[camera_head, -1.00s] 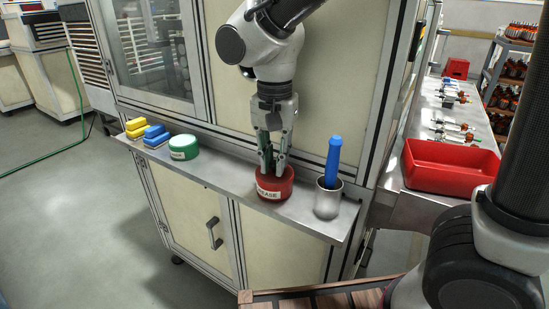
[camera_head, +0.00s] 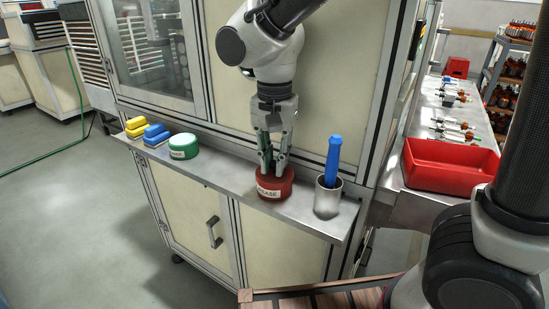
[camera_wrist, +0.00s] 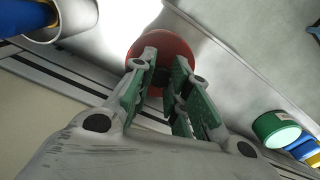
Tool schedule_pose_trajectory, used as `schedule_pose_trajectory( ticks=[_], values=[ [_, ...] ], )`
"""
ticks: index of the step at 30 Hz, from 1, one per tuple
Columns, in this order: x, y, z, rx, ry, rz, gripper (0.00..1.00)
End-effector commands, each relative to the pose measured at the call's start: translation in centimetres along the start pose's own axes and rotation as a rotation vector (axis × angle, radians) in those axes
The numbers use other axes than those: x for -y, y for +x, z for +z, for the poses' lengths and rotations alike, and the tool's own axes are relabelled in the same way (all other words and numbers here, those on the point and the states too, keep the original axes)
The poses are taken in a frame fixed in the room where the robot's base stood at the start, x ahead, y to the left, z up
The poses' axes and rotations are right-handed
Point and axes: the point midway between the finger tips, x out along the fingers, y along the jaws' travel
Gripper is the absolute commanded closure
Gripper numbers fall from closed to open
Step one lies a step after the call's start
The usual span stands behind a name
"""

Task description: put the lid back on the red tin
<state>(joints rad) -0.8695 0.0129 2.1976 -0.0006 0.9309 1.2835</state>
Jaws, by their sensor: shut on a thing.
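The red tin (camera_head: 273,192) stands upright on the steel ledge, with a pale label partly reading "EASE" on its front. My gripper (camera_head: 273,172) points down over the tin, with its fingertips at the tin's top. In the wrist view, my gripper (camera_wrist: 167,58) is close over a round red top, the lid (camera_wrist: 172,42). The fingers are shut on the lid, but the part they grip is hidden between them. No separate lid shows elsewhere. The lid looks level and in line with the tin; whether it is fully seated I cannot tell.
A steel cup (camera_head: 328,200) with a blue-handled tool (camera_head: 333,160) stands close right of the tin. A green tin (camera_head: 183,147) and blue and yellow blocks (camera_head: 155,135) sit farther left on the ledge (camera_head: 225,180). The cabinet (camera_head: 330,70) rises behind. A red bin (camera_head: 450,168) is at right.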

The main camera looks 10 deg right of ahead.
Motion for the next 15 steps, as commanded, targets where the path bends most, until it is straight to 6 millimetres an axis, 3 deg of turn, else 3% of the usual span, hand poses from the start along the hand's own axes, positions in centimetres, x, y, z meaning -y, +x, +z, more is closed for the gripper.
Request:
schedule_pose_trajectory(
  ticks=[7, 8, 11, 15],
  values=[
    [0.0, 0.0, 0.0, 0.0, 0.0, 0.0, 0.99],
    [0.0, 0.0, 0.0, 0.0, 0.0, 0.0, 0.77],
    [0.0, 0.0, 0.0, 0.0, 0.0, 0.0, 0.59],
    [0.0, 0.0, 0.0, 0.0, 0.0, 0.0, 0.57]
  ],
)
